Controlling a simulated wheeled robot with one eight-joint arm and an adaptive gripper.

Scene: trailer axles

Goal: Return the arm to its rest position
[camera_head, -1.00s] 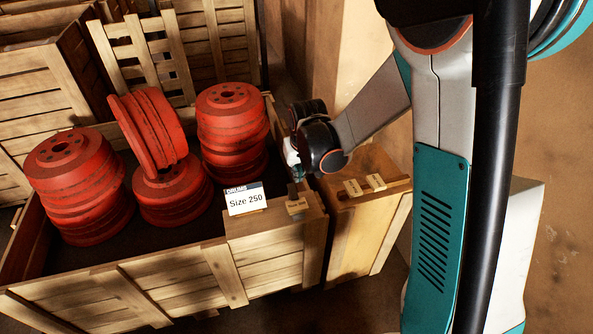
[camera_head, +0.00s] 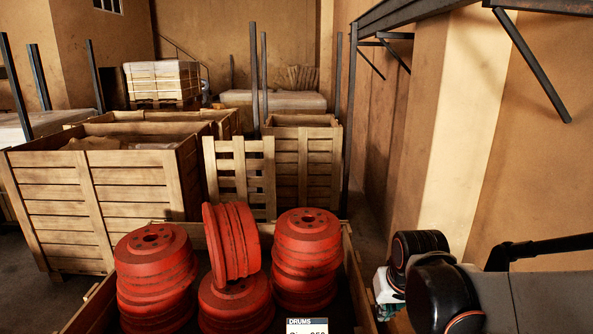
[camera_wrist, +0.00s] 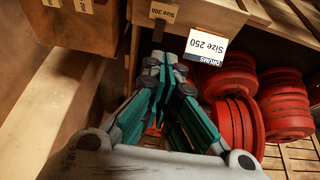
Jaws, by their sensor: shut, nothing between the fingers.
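My arm (camera_head: 455,290) reaches in from the right edge of the head view, its dark joints low at the lower right. In the wrist view my gripper (camera_wrist: 160,62) has its teal and grey fingers together with nothing between them. It hangs in front of the wooden crate with the "Size 250" label (camera_wrist: 208,46), apart from the red drums (camera_wrist: 240,120).
The red drums (camera_head: 307,255) stand stacked in the open crate, one drum (camera_head: 231,240) tilted. A slatted crate (camera_head: 100,200) stands behind at left. A wall (camera_head: 520,170) rises at right. A "Size 300" label (camera_wrist: 164,12) marks a neighbouring wooden box.

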